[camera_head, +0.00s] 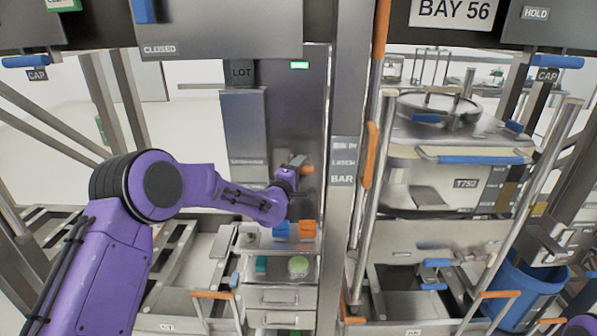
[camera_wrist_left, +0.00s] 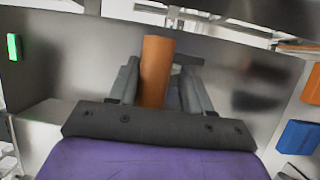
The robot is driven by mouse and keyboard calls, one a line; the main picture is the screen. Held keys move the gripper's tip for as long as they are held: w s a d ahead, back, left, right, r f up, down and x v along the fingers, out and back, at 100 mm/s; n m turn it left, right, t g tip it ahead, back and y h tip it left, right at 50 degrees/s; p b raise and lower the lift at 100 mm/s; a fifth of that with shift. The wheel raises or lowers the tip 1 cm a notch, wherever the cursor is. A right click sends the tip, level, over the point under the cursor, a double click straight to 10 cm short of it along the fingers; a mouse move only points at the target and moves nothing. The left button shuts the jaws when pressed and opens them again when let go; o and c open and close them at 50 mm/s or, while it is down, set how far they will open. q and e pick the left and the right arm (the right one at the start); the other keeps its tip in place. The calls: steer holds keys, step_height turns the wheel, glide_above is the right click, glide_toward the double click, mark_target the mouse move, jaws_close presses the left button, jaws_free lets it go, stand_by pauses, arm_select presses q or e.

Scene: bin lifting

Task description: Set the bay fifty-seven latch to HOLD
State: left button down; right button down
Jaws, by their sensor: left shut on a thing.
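My left gripper (camera_head: 298,168) reaches from the left to a grey metal panel (camera_head: 292,110) and is shut on an orange handle (camera_head: 307,170). In the left wrist view, the orange handle (camera_wrist_left: 155,70) stands between the two grey fingers of my left gripper (camera_wrist_left: 160,85), with the metal panel behind it. I cannot read a bay fifty-seven label or a latch setting at this handle. A HOLD label (camera_head: 536,13) is at the top right, beside the BAY 56 sign (camera_head: 453,10). My right gripper is not in view.
A post with a LATCH BAR label (camera_head: 342,174) stands just right of the handle. Orange and blue blocks (camera_head: 301,229) sit below it. A green light (camera_head: 299,65) glows above. A lidded steel vessel (camera_head: 440,135) and a blue bin (camera_head: 525,290) are on the right.

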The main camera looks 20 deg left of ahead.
arm_select(q)
steer(key=shift+w+a+r, duration=0.15)
steer(key=shift+a+r, duration=0.05)
steer(key=shift+r, duration=0.55)
steer(key=c, duration=0.9)
jaws_free()
steer(key=shift+o, duration=0.3)
steer(key=shift+w+f, duration=0.15)
steer(key=shift+f, duration=0.15)
steer(key=s+f+b, duration=0.1)
steer(key=s+b, duration=0.2)
steer(key=s, duration=0.7)
steer(key=shift+s+b, duration=0.3)
steer(key=shift+b, duration=0.1)
steer(key=shift+a, duration=0.1)
